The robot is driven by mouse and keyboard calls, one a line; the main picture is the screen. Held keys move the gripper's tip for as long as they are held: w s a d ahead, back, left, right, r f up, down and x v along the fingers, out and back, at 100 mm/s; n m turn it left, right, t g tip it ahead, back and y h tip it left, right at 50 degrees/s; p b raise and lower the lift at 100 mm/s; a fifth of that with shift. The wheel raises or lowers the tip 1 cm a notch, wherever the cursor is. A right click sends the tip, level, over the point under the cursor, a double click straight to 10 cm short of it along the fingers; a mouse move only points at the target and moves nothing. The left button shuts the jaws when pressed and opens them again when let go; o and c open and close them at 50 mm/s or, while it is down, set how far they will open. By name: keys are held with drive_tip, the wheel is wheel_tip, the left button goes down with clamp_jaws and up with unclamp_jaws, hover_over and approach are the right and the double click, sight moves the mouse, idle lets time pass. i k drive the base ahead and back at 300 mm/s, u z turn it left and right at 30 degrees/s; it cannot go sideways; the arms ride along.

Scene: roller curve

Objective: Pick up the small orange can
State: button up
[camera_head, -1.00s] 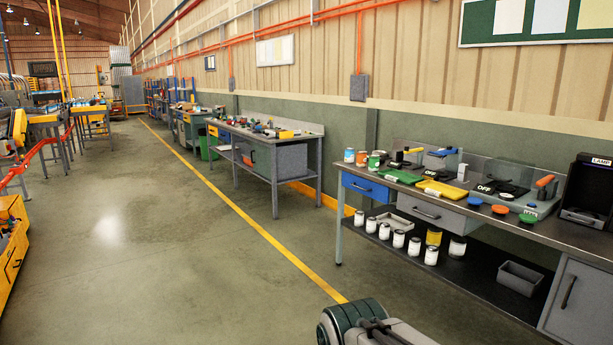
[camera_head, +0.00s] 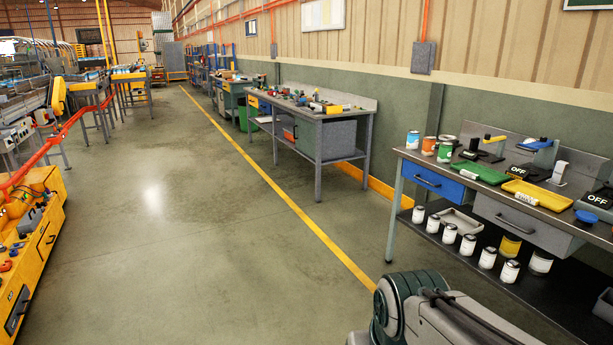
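Part of my arm shows at the bottom of the head view, on the floor side of the bench. My gripper is out of the picture, so its state is hidden.
Below, the workbench's dark shelf (camera_head: 560,290) holds several white cans and a yellow can (camera_head: 510,246). A second workbench (camera_head: 330,113) stands farther back. A yellow cart (camera_head: 30,245) is at the left. The floor (camera_head: 200,260) between is clear.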

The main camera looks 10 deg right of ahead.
sight(428, 140)
drive_tip(key=z, duration=0.15)
drive_tip(key=i, duration=1.7)
drive_tip(key=z, duration=0.5)
drive_tip(key=i, duration=2)
drive_tip(key=z, duration=0.45)
drive_tip(key=i, duration=1.1)
drive_tip(key=z, duration=0.05)
